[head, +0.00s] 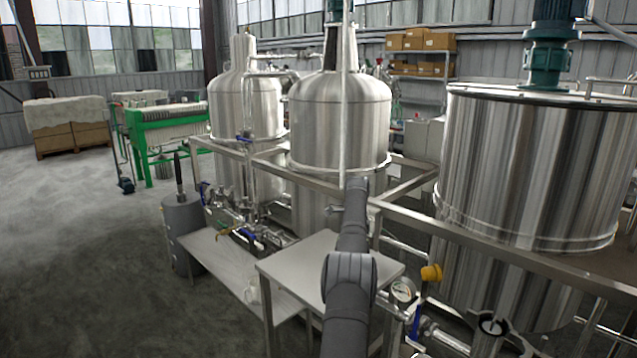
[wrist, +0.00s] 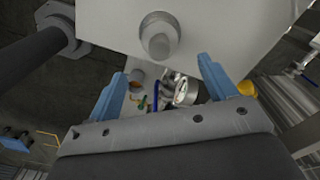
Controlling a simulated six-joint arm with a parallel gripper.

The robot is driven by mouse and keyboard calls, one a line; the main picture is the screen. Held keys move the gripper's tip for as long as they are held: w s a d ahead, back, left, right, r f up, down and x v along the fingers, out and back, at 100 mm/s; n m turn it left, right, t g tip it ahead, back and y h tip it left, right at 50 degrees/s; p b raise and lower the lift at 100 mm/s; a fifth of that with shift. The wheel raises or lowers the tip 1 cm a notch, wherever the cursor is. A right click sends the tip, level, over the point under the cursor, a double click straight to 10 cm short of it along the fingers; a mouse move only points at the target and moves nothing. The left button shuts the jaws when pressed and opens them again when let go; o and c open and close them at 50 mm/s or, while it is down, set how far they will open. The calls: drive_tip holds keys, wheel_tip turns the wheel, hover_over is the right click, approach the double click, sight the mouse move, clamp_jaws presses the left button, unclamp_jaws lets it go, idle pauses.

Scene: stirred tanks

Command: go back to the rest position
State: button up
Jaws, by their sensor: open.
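My gripper (wrist: 160,68) shows in the wrist view with its two blue fingers spread apart. No object touches either finger, and the gap between them is empty. In the head view my dark grey arm rises from the bottom middle, in front of the small steel table. I cannot make out the gripper fingers in the head view.
A pressure gauge (head: 403,290), a yellow knob (head: 431,273) and a blue-handled valve (head: 414,322) are close to the arm's right. The small steel table (head: 290,268) lies behind it. Steel tanks (head: 340,115) and frame rails stand behind. Floor at left is open.

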wheel_tip(320, 180, down, 11)
drive_tip(key=shift+f, duration=0.15)
drive_tip(key=r, duration=0.5)
drive_tip(key=shift+s+d+r, duration=0.15)
drive_tip(key=shift+s+d, duration=0.05)
drive_tip(key=shift+d, duration=0.15)
drive_tip(key=s+d+r, duration=0.6)
drive_tip(key=s+d, duration=0.1)
drive_tip(key=d, duration=0.1)
drive_tip(key=s+d, duration=0.7)
drive_tip(key=d, duration=0.4)
drive_tip(key=s+d, duration=0.8)
drive_tip(key=d, duration=0.3)
drive_tip(key=s+d, duration=0.8)
drive_tip(key=d, duration=0.4)
drive_tip(key=shift+s+r, duration=0.15)
drive_tip(key=shift+d, duration=0.1)
drive_tip(key=w+a, duration=1.2)
drive_tip(key=a, duration=0.1)
drive_tip(key=shift+w+a+r, duration=0.3)
drive_tip(key=shift+a, duration=0.05)
